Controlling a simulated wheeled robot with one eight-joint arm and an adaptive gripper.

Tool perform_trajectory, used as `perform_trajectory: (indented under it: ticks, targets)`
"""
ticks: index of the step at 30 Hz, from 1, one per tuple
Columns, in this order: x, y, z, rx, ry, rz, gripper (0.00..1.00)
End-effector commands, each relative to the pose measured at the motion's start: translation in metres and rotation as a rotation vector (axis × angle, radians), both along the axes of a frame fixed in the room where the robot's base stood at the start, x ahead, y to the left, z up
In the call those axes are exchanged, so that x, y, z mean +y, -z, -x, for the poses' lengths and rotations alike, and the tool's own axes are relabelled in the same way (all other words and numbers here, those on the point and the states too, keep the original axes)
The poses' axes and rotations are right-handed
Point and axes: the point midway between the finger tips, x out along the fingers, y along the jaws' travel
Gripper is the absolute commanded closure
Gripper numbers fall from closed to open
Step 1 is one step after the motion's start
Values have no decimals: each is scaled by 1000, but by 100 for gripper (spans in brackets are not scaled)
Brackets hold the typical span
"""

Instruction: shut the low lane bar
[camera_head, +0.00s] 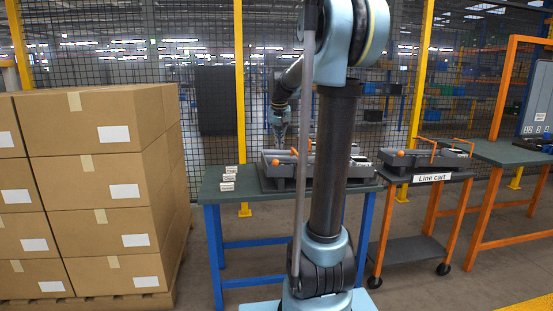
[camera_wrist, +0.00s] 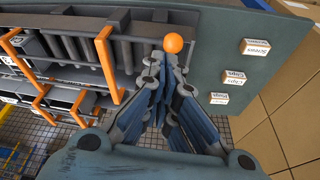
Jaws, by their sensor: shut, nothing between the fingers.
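A dark grey lane fixture (camera_wrist: 130,17) lies on the green-topped table; in the head view its tray (camera_head: 268,184) is partly behind my arm. Two orange bars stand up from it in the wrist view, one (camera_wrist: 107,66) left of my gripper and one (camera_wrist: 10,43) farther left. Which one is the low lane bar, I cannot tell. An orange ball knob (camera_wrist: 173,43) shows just beyond my fingertips; contact is unclear. My gripper (camera_wrist: 168,62) is shut and empty, pointing down above the fixture's knob end; it also shows in the head view (camera_head: 279,138).
Small labelled blocks (camera_head: 228,178) stand on the table's left end. A line cart (camera_head: 430,178) with a similar tray and orange bars stands to the right. Stacked cartons (camera_head: 95,190) fill the left. A mesh fence (camera_head: 150,30) runs behind.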

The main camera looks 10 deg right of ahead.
Motion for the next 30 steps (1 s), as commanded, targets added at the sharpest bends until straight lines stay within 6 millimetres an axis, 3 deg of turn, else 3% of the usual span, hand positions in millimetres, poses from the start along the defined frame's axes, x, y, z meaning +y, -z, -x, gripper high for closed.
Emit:
perform_trajectory:
  ticks: [3, 6, 14, 30]
  targets:
    - [1, -4, -33, -7, 14, -1, 100]
    - [2, -5, -50, -12, 21, -1, 100]
    - [1, 2, -66, -16, 29, -2, 100]
    - [-4, 78, -89, -16, 29, -2, 100]
